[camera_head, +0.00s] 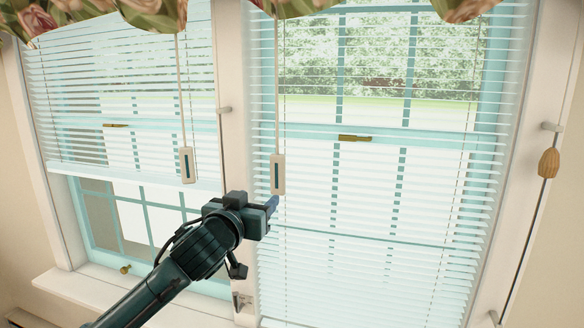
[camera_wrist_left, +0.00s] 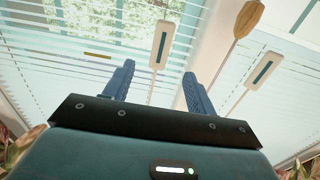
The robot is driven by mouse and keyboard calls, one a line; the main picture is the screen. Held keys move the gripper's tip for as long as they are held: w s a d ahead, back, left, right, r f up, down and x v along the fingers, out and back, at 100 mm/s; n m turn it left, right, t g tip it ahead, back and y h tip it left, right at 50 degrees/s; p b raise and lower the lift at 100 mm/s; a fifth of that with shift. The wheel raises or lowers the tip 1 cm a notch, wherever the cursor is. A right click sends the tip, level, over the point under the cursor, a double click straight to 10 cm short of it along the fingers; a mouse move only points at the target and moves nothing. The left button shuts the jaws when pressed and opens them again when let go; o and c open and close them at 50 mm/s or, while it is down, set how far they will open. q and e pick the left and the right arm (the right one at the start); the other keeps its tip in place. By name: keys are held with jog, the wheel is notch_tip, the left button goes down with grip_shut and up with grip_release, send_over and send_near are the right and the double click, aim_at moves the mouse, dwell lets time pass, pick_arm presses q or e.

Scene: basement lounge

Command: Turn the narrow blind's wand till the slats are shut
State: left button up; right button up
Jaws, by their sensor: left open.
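Two slatted blinds hang side by side: a left one (camera_head: 80,70) and a full-length right one (camera_head: 390,215). The left looks smaller in the picture, but I cannot tell surely which is the narrow one. The slats of both are open, with outdoors showing between them. Each has a wand with a pale, teal-striped handle: the left wand (camera_head: 187,177) and the right wand (camera_head: 277,160). My left gripper (camera_head: 272,203) is at the right wand's lower end. In the wrist view its open fingers (camera_wrist_left: 158,72) flank that wand (camera_wrist_left: 160,35); contact is unclear. My right gripper is out of view.
A white post (camera_head: 233,70) stands between the windows. A wooden cord tassel (camera_head: 548,163) hangs at far right; another tassel (camera_wrist_left: 249,18) shows near the left wand (camera_wrist_left: 263,70) in the wrist view. A sill (camera_head: 75,288) juts out below the left window.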

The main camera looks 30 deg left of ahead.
aim_at(277, 172)
pick_arm(q)
jog(key=p+x, duration=0.1)
jog(key=x, duration=0.3)
jog(key=r+p+x, duration=0.1)
jog(key=x, duration=0.3)
jog(key=r+p+x, duration=0.1)
jog(key=x, duration=0.3)
jog(key=shift+a, duration=0.2)
jog(key=shift+w+a+f+p, duration=0.1)
jog(key=shift+w+p, duration=0.2)
jog(key=shift+w, duration=0.25)
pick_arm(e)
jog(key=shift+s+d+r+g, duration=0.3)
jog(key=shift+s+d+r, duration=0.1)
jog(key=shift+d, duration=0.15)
pick_arm(q)
jog(key=c, duration=1)
